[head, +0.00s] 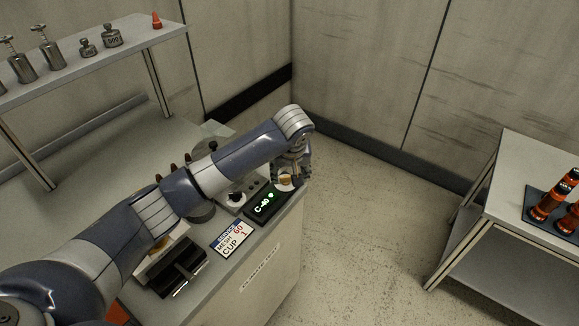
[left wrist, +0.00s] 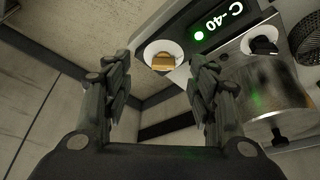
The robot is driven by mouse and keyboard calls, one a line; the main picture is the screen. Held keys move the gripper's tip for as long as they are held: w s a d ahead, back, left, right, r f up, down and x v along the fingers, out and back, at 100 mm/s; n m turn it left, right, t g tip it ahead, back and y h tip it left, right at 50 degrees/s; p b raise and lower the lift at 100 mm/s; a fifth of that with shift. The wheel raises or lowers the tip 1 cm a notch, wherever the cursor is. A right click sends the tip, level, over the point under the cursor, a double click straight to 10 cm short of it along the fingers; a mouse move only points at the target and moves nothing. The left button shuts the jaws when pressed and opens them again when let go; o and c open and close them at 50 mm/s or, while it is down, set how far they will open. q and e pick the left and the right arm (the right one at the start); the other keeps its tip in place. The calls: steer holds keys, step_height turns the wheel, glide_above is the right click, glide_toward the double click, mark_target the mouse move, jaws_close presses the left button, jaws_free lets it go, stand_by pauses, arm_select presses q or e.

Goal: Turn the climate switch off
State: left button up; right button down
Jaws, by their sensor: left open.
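A switch with a tan-yellow knob on a white round plate (head: 285,181) sits at the table's corner, beside a black display (head: 265,203) reading "C-40" with a lit green dot. In the left wrist view the knob (left wrist: 163,62) shows between my fingertips, with the display (left wrist: 215,24) to its right. My left gripper (head: 291,176) points down over this switch, open, fingers on either side of the knob. I cannot tell whether they touch it. A second, black knob (left wrist: 264,46) on a white plate lies beyond the display. My right gripper is not in view.
A card (head: 232,240) reading "MESH 60 CUP 1" and a black block (head: 178,267) lie on the table nearer me. A shelf (head: 75,62) with metal weights stands at left. A side table (head: 535,170) with orange-brown bottles is at right; floor between is clear.

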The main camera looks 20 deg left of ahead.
mark_target(286, 176)
arm_select(q)
steer(key=shift+n+y, duration=0.3)
steer(key=w+a+f, duration=0.1)
steer(key=f, duration=0.1)
steer(key=w+a+f+p, duration=0.1)
steer(key=w+f, duration=0.1)
steer(key=f, duration=0.1)
steer(key=w+f, duration=0.2)
steer(key=shift+w+a+f+p, duration=0.2)
steer(key=shift+a+f+p, duration=0.1)
steer(key=shift+a+f, duration=0.1)
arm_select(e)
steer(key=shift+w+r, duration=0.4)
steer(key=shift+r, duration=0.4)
arm_select(q)
steer(key=shift+r, duration=0.1)
steer(key=shift+c, duration=0.5)
steer(key=c, duration=1)
